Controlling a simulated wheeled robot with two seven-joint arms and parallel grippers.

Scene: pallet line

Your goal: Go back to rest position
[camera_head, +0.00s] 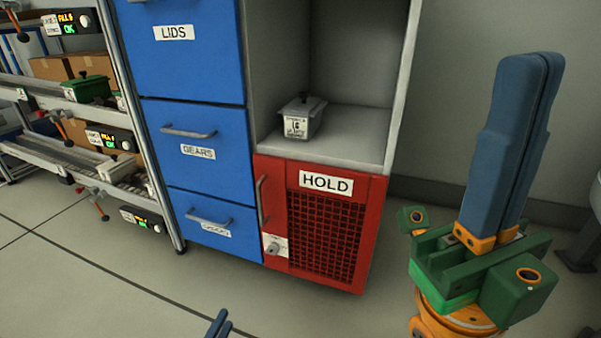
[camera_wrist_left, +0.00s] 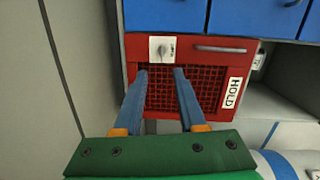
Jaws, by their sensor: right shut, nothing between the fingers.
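My left gripper shows only its blue fingertips (camera_head: 218,325) at the bottom edge of the head view. In the left wrist view its two fingers (camera_wrist_left: 161,72) are apart with nothing between them, in front of the red HOLD door (camera_wrist_left: 215,88). My right gripper (camera_head: 538,62) is at the right of the head view, its blue fingers pressed together and pointing up, empty. It is clear of the cabinet in the picture.
The red HOLD door (camera_head: 365,225) is closed, with a handle and lock knob (camera_head: 272,246). A small lidded grey box (camera_head: 302,117) stands on the open shelf above. Blue drawers (camera_head: 196,60) and a conveyor rack (camera_head: 125,190) are to the left. The floor (camera_head: 100,280) in front is clear.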

